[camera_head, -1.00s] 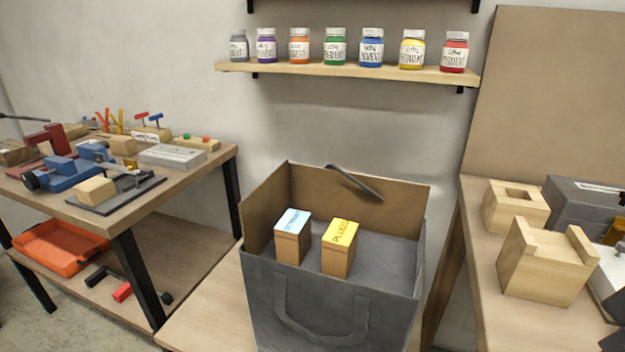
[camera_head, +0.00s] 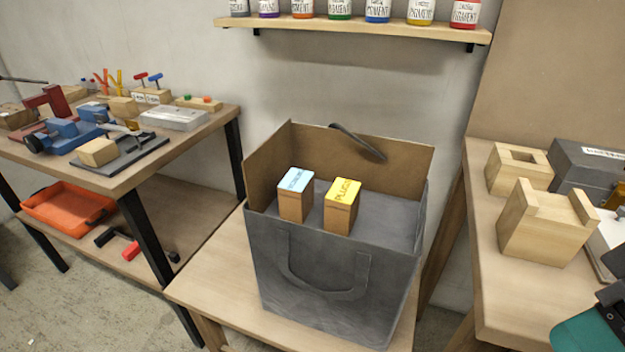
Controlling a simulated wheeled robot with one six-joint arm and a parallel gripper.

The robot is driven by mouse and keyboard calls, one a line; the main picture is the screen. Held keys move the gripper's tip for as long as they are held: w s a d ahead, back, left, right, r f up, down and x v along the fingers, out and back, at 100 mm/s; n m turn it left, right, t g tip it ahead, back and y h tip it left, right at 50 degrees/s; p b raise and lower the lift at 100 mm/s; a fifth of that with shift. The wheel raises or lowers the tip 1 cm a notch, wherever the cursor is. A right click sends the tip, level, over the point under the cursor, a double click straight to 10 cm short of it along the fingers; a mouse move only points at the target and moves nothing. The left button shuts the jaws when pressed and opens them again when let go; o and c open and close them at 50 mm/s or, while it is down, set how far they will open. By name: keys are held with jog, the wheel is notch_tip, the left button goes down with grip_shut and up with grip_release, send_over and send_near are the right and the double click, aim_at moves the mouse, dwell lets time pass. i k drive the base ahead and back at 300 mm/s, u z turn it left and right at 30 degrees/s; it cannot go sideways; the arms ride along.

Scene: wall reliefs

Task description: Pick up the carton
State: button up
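Two small cardboard cartons stand upright side by side inside a large open dark grey bag (camera_head: 325,265). The left carton (camera_head: 294,205) has a light blue top with lettering. The right carton (camera_head: 341,215) has a yellow top with lettering. There is a narrow gap between them. The bag's front wall partly hides the space below them.
The bag stands on a low wooden bench (camera_head: 205,280); its handle (camera_head: 357,142) arches at the back rim. A tool-covered table (camera_head: 190,137) is left, with an orange tray (camera_head: 68,207) below. Wooden blocks (camera_head: 545,228) stand right. A shelf (camera_head: 350,29) holds jars.

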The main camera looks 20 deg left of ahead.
aim_at(342, 201)
jog(key=z, duration=0.55)
jog(key=k, duration=1.25)
jog(key=z, duration=0.05)
jog(key=i, duration=0.45)
jog(key=u, duration=1.05)
jog(key=i, duration=0.85)
jog(key=u, duration=0.15)
